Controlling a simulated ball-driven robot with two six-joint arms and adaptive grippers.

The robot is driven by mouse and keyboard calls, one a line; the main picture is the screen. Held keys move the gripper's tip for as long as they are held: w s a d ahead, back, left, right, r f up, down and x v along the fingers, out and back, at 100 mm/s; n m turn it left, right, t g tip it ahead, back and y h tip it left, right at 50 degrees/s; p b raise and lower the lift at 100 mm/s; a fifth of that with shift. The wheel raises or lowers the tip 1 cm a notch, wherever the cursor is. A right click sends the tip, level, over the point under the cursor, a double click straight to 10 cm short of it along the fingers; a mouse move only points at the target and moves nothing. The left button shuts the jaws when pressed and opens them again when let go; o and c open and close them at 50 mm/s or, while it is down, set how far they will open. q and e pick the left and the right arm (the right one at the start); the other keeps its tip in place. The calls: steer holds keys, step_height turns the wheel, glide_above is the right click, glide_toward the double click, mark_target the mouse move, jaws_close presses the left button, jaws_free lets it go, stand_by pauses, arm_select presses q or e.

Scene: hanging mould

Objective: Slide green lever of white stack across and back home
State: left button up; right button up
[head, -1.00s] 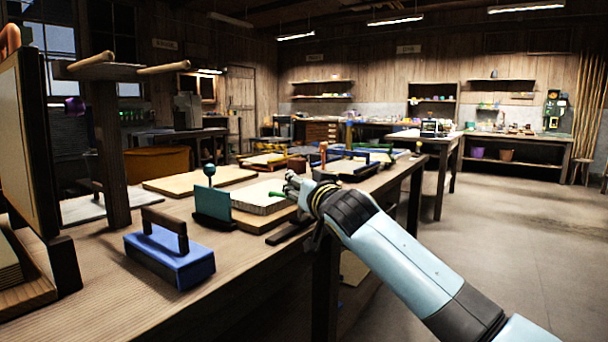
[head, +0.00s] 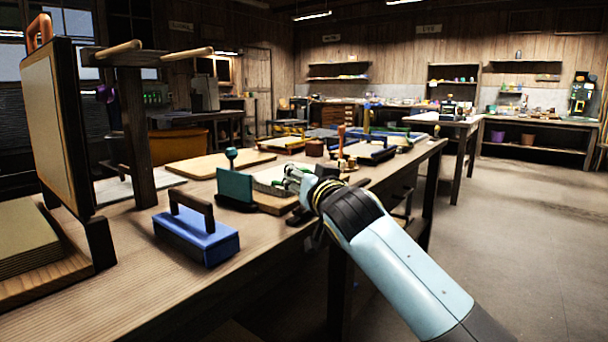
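The white stack (head: 268,180) of sheets lies on a wooden board on the long bench, just right of a teal upright block with a round knob (head: 233,180). My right gripper (head: 290,178), on the pale blue arm from the right, is at the stack's right side and covers part of it. The green lever cannot be made out clearly; a little green shows among the fingers. The fingers are too small and overlapped to tell whether they are open or shut, or touch the lever. My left gripper is out of view.
A blue block with a dark handle (head: 197,237) stands nearer on the bench (head: 110,305). A framed panel (head: 55,120) and a wooden post with pegs (head: 137,130) stand at the left. More trays and an orange-handled tool (head: 341,140) lie beyond. Open floor is at the right.

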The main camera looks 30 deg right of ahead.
steer(key=shift+o, duration=1)
steer(key=shift+r, duration=0.1)
steer(key=shift+w, duration=0.1)
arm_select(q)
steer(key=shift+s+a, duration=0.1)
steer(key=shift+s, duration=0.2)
arm_select(e)
steer(key=s+a, duration=0.2)
steer(key=s, duration=0.9)
steer(key=shift+s+a, duration=0.15)
steer(key=shift+s, duration=0.25)
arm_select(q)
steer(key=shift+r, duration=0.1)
